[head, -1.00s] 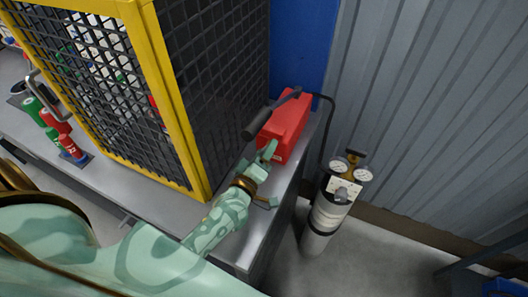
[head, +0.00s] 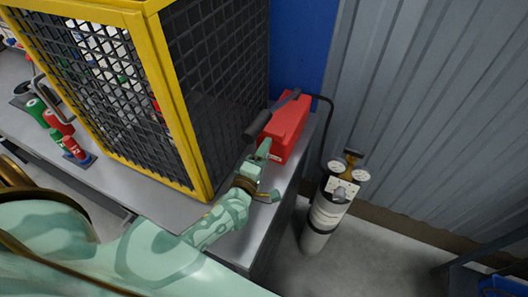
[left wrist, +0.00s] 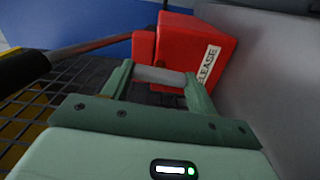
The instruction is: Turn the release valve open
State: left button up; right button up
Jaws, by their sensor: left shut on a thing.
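The release valve is a red box (head: 287,125) with a lever ending in a long black grip (head: 258,124). It stands at the right end of the grey bench. In the left wrist view, the red box (left wrist: 205,50) carries a "RELEASE" label, and the black grip (left wrist: 22,70) is at the left. My left gripper (head: 264,148) is at the near side of the box, just below the black grip. In the left wrist view, its fingers are shut on a short grey bar (left wrist: 160,76) in front of the red box. My right gripper is out of view.
A yellow-framed mesh cage (head: 180,100) stands on the bench (head: 215,217) left of my left arm. Red and green canisters (head: 58,122) sit at the far left. A grey cylinder with gauges (head: 322,215) stands on the floor right of the bench, before a corrugated wall.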

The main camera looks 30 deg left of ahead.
pick_arm(q)
jog(key=shift+n, duration=0.5)
jog(key=o, duration=1)
jog(key=s, duration=1.1)
jog(key=s+d, duration=0.1)
jog(key=s, duration=0.4)
jog(key=shift+s, duration=0.2)
jog(key=shift+s+f, duration=0.1)
